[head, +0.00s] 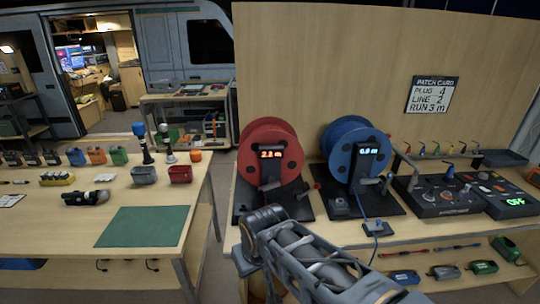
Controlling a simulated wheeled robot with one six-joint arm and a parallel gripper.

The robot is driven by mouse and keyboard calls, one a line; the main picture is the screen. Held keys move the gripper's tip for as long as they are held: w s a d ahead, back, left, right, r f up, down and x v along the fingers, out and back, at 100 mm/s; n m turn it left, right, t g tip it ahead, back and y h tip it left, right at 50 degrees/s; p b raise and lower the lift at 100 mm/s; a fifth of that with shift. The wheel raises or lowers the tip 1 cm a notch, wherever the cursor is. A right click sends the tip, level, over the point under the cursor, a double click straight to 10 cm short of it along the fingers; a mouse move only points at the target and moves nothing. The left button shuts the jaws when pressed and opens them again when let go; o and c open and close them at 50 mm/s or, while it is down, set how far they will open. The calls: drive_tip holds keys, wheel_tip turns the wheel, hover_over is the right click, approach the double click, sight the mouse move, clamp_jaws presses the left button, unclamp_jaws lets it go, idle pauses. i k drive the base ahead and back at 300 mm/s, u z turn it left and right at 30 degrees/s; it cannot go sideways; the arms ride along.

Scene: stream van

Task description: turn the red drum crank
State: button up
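The red drum (252,136) stands upright on a dark base at the left end of the right-hand bench. A black post in front of it carries a display (270,154) that seems to read 2.1 m. Dark crank parts (270,186) show low on the post, just above my arm. I cannot make out the crank's full shape or its angle. My arm reaches in from the lower right, and its grey far end (265,216) is in front of the drum base. I cannot make out fingers there, or whether anything touches the crank.
A blue drum (340,133) with its own display and crank stands close on the right. A small red-knobbed lever (316,186) is between the drums. Control boxes (448,194) fill the bench's right. A board wall (330,50) rises behind. The left table (95,222) is separate, across a gap.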

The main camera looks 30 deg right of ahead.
sight(272, 184)
drive_tip(key=k, duration=0.5)
drive_tip(key=z, duration=1.4)
drive_tip(key=i, duration=0.8)
drive_tip(key=u, duration=2)
